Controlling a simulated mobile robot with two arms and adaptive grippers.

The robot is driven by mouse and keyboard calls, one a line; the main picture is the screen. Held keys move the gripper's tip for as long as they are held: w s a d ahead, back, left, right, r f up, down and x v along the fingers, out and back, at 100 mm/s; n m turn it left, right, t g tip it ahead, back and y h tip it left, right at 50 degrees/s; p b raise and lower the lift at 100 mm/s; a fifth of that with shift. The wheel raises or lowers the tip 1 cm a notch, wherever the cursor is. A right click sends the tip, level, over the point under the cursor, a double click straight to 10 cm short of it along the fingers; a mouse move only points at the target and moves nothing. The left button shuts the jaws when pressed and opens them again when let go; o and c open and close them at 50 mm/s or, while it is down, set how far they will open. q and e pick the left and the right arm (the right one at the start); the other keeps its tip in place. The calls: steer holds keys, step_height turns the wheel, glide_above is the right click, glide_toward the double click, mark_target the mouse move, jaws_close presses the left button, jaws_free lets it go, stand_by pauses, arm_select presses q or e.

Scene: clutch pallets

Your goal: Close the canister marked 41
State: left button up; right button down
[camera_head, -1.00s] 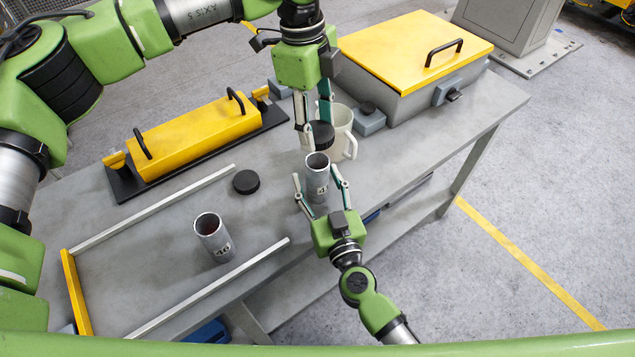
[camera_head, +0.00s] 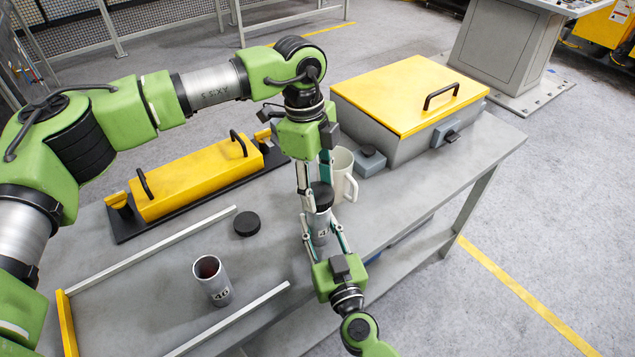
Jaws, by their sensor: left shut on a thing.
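The canister marked 41 (camera_head: 319,228) is a grey metal tube, upright near the front edge of the table; its number is partly visible. My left gripper (camera_head: 315,192) reaches down from above and is shut on a black round lid (camera_head: 322,192). The lid is at the top of the canister and hides its mouth; I cannot tell whether it is fully seated. My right gripper (camera_head: 319,220) comes from the front, with one finger on each side of the canister. I cannot tell whether both fingers touch it.
An open canister marked 46 (camera_head: 213,281) stands left of it, with another black lid (camera_head: 246,223) behind. A white mug (camera_head: 342,172) stands close behind my grippers. A yellow-lidded grey box (camera_head: 409,96) and a yellow handled block (camera_head: 196,178) are at the back. Rails (camera_head: 152,250) edge the left area.

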mark_target(318, 222)
arm_select(q)
steer(key=shift+f, duration=0.1)
steer(key=shift+f, duration=0.8)
steer(key=shift+f, duration=0.55)
stand_by(0.5)
